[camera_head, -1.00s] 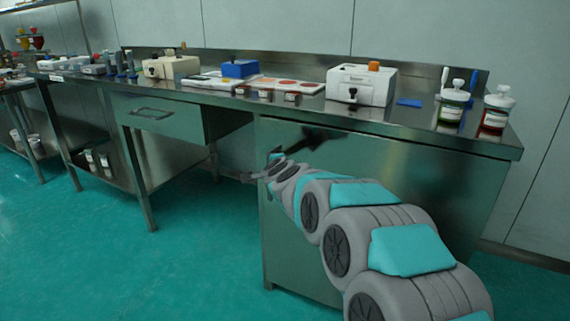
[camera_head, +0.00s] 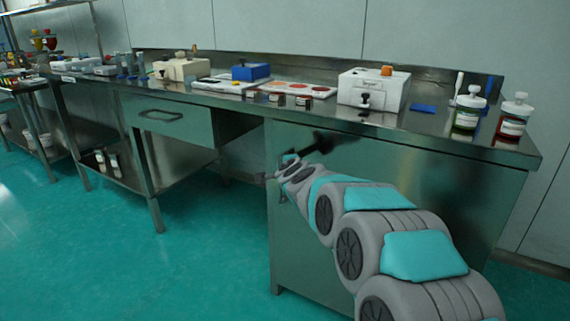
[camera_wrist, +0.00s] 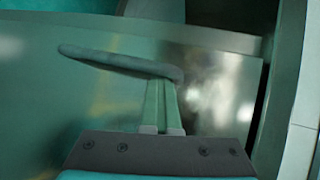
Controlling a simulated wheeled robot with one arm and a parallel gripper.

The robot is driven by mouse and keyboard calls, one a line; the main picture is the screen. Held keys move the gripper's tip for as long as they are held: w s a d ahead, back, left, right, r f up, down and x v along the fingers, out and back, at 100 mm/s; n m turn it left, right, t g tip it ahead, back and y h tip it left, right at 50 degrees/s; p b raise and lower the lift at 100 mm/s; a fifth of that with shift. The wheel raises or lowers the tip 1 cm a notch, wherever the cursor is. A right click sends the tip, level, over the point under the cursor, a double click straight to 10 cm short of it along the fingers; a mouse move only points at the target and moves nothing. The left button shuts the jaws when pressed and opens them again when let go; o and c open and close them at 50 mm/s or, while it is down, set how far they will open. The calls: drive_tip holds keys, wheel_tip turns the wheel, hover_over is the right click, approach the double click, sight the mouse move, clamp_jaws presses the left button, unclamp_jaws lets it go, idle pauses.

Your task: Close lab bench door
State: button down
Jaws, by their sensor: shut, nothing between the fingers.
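The bench's metal door (camera_head: 410,190) is the broad front panel of the right-hand cabinet. It looks flush or nearly flush with the cabinet front; I cannot tell whether a small gap remains. A dark bar handle (camera_wrist: 118,62) crosses the upper middle of the wrist view. My gripper (camera_wrist: 162,84) is shut, its two green fingers together, with the tips at the right part of the handle. Nothing shows between them, and I cannot tell whether they touch the handle. In the head view my gripper (camera_head: 279,184) is at the door's left side, mostly hidden by my wrist.
The bench top carries a white instrument (camera_head: 372,92), a blue box (camera_head: 250,72) and two jars, one green (camera_head: 467,112) and one red (camera_head: 513,118), near the right end. A drawer (camera_head: 165,118) is at the left. Open teal floor (camera_head: 200,260) lies in front.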

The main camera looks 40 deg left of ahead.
drive_tip(key=b+v, duration=0.2)
drive_tip(key=v, duration=0.6)
drive_tip(key=s+d+f+n+g+h, duration=0.2)
drive_tip(key=s+d+n, duration=0.1)
drive_tip(key=d, duration=0.9)
drive_tip(key=s+d+f+n+g+h, duration=0.1)
drive_tip(key=s+d+f+n+g, duration=0.15)
drive_tip(key=d, duration=0.95)
drive_tip(key=s+d+f+n+g+h, duration=0.2)
drive_tip(key=s+d+f+n, duration=0.15)
drive_tip(key=d, duration=0.75)
drive_tip(key=s+d+f+g+h, duration=0.2)
drive_tip(key=s+d+f, duration=0.1)
drive_tip(key=s+d, duration=0.9)
drive_tip(key=s+d+f+g+h, duration=0.3)
drive_tip(key=s+d, duration=0.9)
drive_tip(key=d, duration=0.2)
drive_tip(key=shift+s+d, duration=0.15)
drive_tip(key=shift+d, duration=0.05)
drive_tip(key=shift+f, duration=0.1)
